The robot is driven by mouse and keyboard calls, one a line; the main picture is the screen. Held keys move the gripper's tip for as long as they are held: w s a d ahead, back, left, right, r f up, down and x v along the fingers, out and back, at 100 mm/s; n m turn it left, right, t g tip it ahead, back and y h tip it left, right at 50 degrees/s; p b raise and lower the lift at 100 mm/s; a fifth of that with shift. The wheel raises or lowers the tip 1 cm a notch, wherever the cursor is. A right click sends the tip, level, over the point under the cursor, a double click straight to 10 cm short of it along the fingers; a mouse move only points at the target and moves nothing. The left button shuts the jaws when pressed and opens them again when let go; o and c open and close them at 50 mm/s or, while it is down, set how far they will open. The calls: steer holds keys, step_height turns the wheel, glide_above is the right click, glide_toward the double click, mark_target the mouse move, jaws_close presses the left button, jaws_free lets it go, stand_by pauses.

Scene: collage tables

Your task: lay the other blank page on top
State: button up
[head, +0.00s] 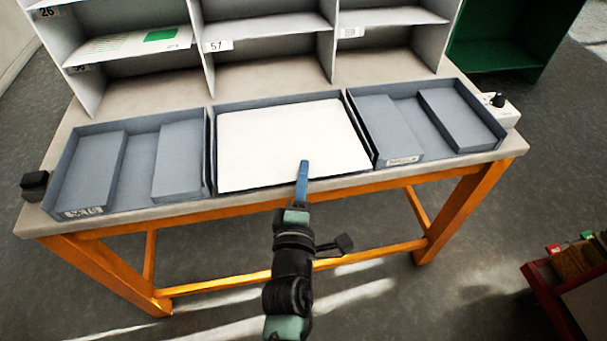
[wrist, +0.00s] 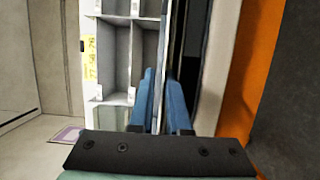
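A plain white page (head: 290,140) lies in the middle grey-blue tray (head: 211,150) and covers most of its floor. I cannot tell whether it is one sheet or several. No second, separate blank page can be made out. My gripper (head: 303,168) is at the front edge of the middle tray, with its blue fingers overlapping the page's front edge in the head view. Contact with the tray or page cannot be told.
Left tray (head: 138,125) and right tray (head: 415,88) hold grey blocks and flank the middle one. A shelf (head: 205,62) with numbered compartments stands behind; a white sheet with a green patch (head: 135,44) lies in it. A black object (head: 35,183) sits at the table's left corner.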

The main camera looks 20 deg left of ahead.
steer(key=shift+o, duration=1.3)
